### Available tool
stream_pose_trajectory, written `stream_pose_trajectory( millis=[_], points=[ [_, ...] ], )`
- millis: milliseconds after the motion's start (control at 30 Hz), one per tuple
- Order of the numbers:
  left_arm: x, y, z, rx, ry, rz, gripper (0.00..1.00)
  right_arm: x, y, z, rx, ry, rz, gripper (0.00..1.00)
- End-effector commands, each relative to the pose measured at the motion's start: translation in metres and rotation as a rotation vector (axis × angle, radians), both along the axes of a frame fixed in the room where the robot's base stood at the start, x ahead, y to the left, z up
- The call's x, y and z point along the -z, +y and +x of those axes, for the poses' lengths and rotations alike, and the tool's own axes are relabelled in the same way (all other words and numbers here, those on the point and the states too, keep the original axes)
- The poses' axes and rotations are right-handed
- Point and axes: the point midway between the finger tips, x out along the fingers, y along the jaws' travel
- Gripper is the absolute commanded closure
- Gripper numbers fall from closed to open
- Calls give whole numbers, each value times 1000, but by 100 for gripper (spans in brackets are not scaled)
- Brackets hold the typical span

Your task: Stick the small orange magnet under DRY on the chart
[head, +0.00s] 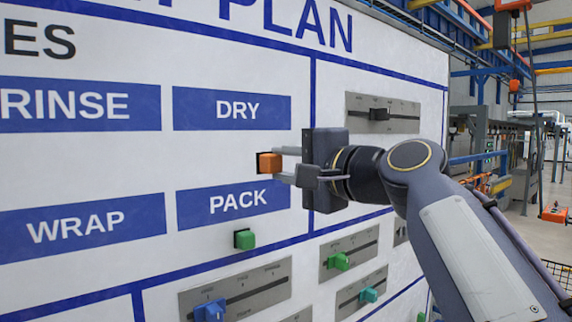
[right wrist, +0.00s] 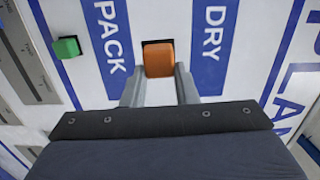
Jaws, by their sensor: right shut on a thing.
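The small orange magnet (head: 270,163) is at the white chart, in the gap below the blue DRY label (head: 232,108) and above the PACK label (head: 232,203). My right gripper (head: 277,164) is shut on it, with the fingers reaching in from the right. In the right wrist view the orange magnet (right wrist: 158,59) sits between the two fingertips, between PACK (right wrist: 109,40) and DRY (right wrist: 213,40). A dark edge shows beside it; I cannot tell whether the magnet touches the chart. My left gripper is not in view.
A green magnet (head: 245,239) is on the chart under PACK. Grey slider panels with a black knob (head: 378,114), a blue knob (head: 209,310) and green knobs (head: 337,261) are mounted on the board. Open factory floor lies at the far right.

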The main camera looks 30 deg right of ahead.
Motion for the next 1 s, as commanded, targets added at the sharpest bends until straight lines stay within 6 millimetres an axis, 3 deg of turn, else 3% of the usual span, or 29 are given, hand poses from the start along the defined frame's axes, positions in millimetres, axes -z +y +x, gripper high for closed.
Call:
stream_pose_trajectory(
  millis=[167, 633, 1000],
  points=[
    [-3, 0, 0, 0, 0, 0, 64, -1, 0, 4, 9, 4, 30, 92],
    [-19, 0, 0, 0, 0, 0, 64, -2, 3, 49, 8, 5, 28, 92],
    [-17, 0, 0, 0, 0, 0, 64, 0, 6, 77, 6, 2, 27, 92]
  ],
)
